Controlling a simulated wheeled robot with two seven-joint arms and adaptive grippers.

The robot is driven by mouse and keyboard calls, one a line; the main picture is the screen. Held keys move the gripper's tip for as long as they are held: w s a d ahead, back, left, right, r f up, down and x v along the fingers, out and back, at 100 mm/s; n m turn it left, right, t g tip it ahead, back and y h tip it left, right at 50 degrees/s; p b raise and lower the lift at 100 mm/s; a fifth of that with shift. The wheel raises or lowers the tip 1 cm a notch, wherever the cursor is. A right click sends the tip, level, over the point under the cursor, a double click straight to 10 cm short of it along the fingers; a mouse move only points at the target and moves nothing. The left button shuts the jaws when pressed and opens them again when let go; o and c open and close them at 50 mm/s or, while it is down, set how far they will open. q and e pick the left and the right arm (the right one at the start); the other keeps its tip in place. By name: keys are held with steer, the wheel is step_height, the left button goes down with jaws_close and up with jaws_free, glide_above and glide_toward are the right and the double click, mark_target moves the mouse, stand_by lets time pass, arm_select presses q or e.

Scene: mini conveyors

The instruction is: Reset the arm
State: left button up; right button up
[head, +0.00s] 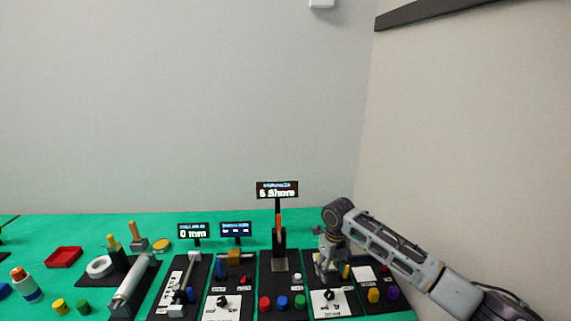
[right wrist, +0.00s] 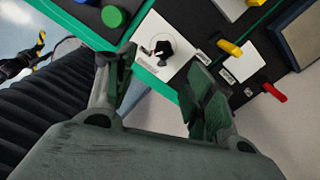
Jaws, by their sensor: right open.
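My right arm (head: 400,255) reaches in from the right in the head view. Its gripper (head: 328,262) points down over the right-hand black panels on the green table. In the right wrist view the right gripper (right wrist: 160,95) is open, its two fingers apart with nothing between them. Past the fingertips is a white plate with a black knob (right wrist: 163,48), which looks apart from the fingers. My left gripper is not in view.
Black panels with red, blue and green buttons (head: 282,302) line the table front. A display (head: 277,190) stands on a post behind them. A red tray (head: 64,257) and small coloured objects lie at the left. The green table (head: 330,222) is clear at the back.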

steer(key=s+a+f+m+t+y, duration=0.1)
steer(key=s+a+f+m, duration=0.35)
steer(key=s+m, duration=0.25)
steer(key=s+a+f+m+y, duration=0.2)
steer(key=s+a+f+m, duration=0.1)
steer(key=s+a+m, duration=0.35)
steer(key=s+d+r+m+t+h, duration=0.1)
steer(key=s+d+m+t+h, duration=0.2)
steer(key=s+d+m, duration=1.85)
steer(key=w+a+f+m+g, duration=0.1)
steer(key=a+f+m, duration=0.15)
steer(key=f, duration=1.45)
steer(key=w+a+f+m+g, duration=0.1)
steer(key=a+f, duration=0.2)
steer(key=f, duration=1.4)
steer(key=s+d+f, duration=0.2)
steer(key=s+f, duration=0.7)
steer(key=s, duration=0.2)
steer(key=s+d+f+g, duration=0.1)
steer(key=s+d+f, duration=0.1)
steer(key=s+f, duration=0.8)
steer(key=shift+s+f, duration=0.2)
steer(key=shift+s, duration=0.5)
